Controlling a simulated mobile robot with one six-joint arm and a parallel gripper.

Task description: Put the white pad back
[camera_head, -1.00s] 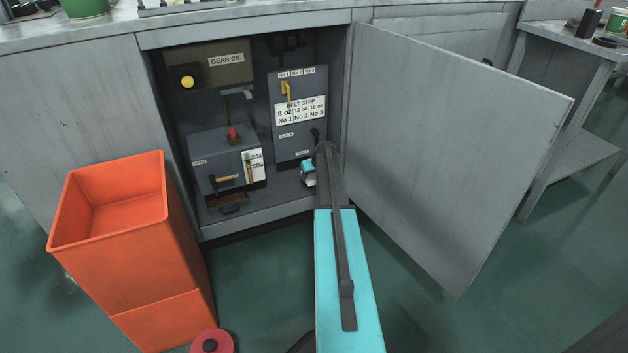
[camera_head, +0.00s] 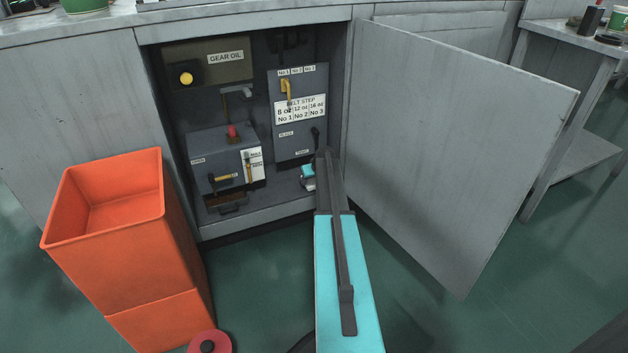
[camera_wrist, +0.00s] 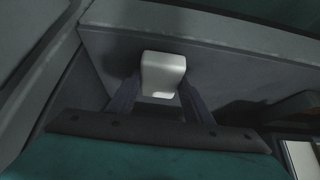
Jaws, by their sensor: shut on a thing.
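The white pad (camera_wrist: 163,66) is a small block with rounded edges, seen in the wrist view between my two dark fingers. My gripper (camera_wrist: 162,88) is shut on it. In the head view my gripper (camera_head: 308,178) is small, at the lower right inside the open cabinet, just left of my arm's end. The pad cannot be made out clearly there. A grey panel surface lies behind the pad in the wrist view; I cannot tell whether the pad touches it.
The cabinet holds a gear oil box (camera_head: 208,64), a belt step panel (camera_head: 298,140) and a lower box (camera_head: 222,160) with a red knob. Its door (camera_head: 460,150) stands open at right. An orange bin (camera_head: 150,270) stands at front left, a red disc (camera_head: 210,343) beside it.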

